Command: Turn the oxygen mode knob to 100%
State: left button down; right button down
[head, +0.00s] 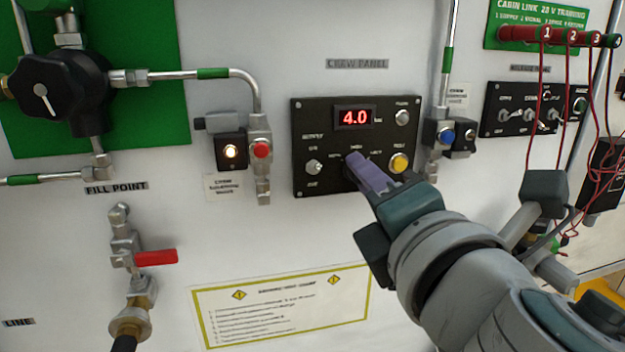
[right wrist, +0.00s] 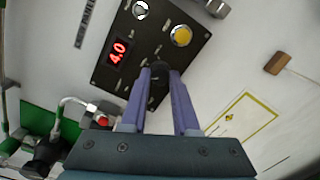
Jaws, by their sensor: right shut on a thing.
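The black crew panel (head: 322,112) is on the white wall in the middle of the head view, with a red display (head: 354,117) reading 4.0. My right gripper (head: 358,165) reaches it from the lower right, its purple fingers at the panel's lower middle. In the right wrist view the fingers (right wrist: 160,78) are shut on a dark knob (right wrist: 158,72) below the display. The fingers hide most of the knob, and I cannot tell its pointer's position. A toggle switch (head: 314,166) is left of the fingers and a yellow button (head: 399,162) is to their right. My left gripper is not in view.
A valve with a red button (head: 261,149) is left of the panel; one with a blue button (head: 447,136) is right of it. A red-handled valve (head: 155,257) is at lower left. Red cables (head: 566,110) hang at the right. A notice (head: 282,308) is below the panel.

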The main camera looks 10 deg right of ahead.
jog(key=shift+m, duration=3.6)
jog(key=c, duration=0.7)
grip_release()
jog(key=shift+o, duration=0.2)
